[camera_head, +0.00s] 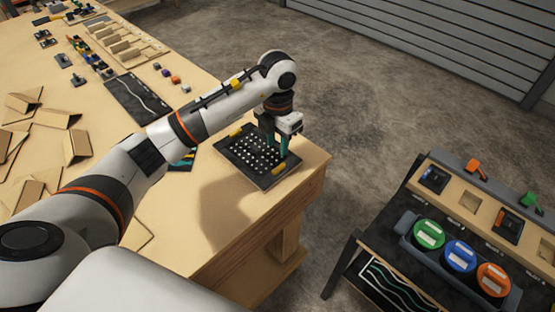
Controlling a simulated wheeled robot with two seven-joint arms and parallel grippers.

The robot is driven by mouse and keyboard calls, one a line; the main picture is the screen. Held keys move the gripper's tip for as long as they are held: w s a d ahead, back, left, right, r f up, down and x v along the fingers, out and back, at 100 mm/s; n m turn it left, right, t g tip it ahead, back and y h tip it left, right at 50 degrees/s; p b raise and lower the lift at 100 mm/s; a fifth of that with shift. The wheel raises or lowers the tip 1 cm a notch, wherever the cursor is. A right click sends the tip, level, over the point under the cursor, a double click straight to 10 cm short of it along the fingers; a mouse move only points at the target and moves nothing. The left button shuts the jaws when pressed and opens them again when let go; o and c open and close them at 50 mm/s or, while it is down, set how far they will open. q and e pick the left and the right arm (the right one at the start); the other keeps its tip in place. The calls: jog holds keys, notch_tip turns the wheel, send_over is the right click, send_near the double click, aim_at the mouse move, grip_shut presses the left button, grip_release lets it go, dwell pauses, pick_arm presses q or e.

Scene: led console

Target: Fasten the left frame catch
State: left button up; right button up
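A black square panel frame (233,150) with a grid of white dots lies flat near the table's right corner. One yellow catch (235,132) sits at its upper-left edge. Another yellow catch (279,168) sits at its lower-right edge. My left gripper (272,150) points down over the right part of the frame, close to the lower-right catch. Its fingers hide part of the frame. I cannot tell whether it is shut or touches the catch. My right gripper is not in view.
The wooden table (210,245) is bare in front of the frame. Cardboard pieces (75,147) and small parts lie at the left and back. A separate rack (395,225) at right holds green, blue and orange round containers; open floor lies between.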

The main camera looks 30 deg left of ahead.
aim_at(277, 168)
pick_arm(q)
notch_tip(277, 168, down, 7)
jog(key=shift+f+p, duration=0.15)
jog(key=shift+p, duration=1.05)
jog(key=shift+f, duration=0.55)
grip_shut()
